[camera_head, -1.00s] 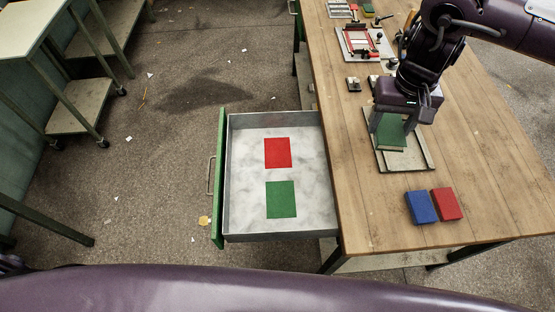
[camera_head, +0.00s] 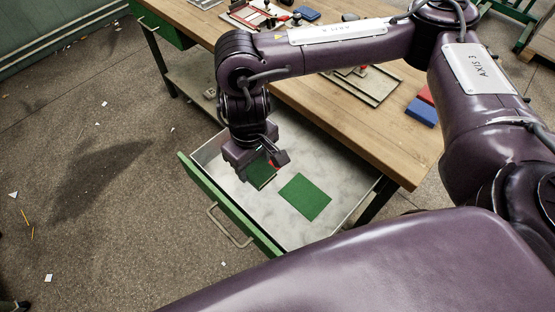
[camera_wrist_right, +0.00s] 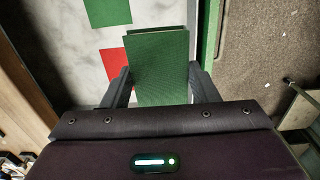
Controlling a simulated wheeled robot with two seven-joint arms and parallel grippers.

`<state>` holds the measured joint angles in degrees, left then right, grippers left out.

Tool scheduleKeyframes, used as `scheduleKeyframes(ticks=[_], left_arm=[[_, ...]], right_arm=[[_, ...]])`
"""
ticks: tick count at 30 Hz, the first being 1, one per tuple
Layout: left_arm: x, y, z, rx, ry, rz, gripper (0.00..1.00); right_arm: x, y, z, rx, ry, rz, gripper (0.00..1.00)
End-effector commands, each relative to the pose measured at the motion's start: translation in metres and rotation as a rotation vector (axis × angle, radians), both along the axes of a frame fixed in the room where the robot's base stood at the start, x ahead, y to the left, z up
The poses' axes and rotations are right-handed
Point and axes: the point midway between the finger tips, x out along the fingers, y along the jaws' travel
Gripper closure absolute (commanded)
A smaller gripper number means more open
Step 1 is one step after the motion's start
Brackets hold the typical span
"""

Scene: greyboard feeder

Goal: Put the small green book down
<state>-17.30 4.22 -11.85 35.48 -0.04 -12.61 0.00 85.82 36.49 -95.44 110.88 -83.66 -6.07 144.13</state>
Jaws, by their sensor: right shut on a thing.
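My right gripper (camera_head: 262,166) is over the open drawer (camera_head: 219,190) and shut on the small green book (camera_head: 261,178). In the right wrist view the green book (camera_wrist_right: 158,68) sits between the two fingers. The drawer floor bears a green patch (camera_head: 305,197) and a red patch (camera_head: 274,165). The book is beside the green patch and hides part of the red patch (camera_wrist_right: 113,61). I cannot tell how high the book is above the drawer floor. My left gripper is not in view.
The drawer's green front (camera_head: 226,207) with its handle (camera_head: 231,228) bounds the near left side. Tools lie farther back.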

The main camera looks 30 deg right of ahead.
Motion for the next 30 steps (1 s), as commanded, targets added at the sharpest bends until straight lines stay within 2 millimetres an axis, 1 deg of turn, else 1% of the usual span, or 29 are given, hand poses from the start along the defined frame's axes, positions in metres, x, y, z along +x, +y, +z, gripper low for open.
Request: scheduleKeyframes(ticks=[1,3,8,9,12,16,23,27,30], left_arm=[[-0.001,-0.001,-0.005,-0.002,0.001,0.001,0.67],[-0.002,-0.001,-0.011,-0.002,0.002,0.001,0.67],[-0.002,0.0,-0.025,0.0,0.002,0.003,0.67],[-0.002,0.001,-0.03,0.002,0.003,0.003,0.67],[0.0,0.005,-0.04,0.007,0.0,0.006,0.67],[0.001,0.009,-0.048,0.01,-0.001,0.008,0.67],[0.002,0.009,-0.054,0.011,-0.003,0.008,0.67],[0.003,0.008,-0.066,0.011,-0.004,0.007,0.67],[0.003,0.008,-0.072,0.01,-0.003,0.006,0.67]], right_arm=[[-0.002,0.0,-0.016,-0.001,0.008,-0.003,0.7],[-0.002,0.0,-0.036,0.0,0.009,-0.004,0.7],[-0.002,-0.001,-0.08,-0.001,0.009,-0.005,0.7],[-0.002,-0.001,-0.092,0.0,0.009,-0.005,0.7],[-0.002,0.0,-0.117,-0.001,0.007,-0.004,0.7],[-0.001,0.0,-0.138,-0.001,0.005,-0.004,0.7],[0.0,-0.001,-0.152,-0.001,0.003,-0.003,0.7],[-0.001,-0.001,-0.174,-0.001,0.005,-0.003,0.7],[0.0,-0.001,-0.185,-0.001,0.004,-0.004,0.7]])
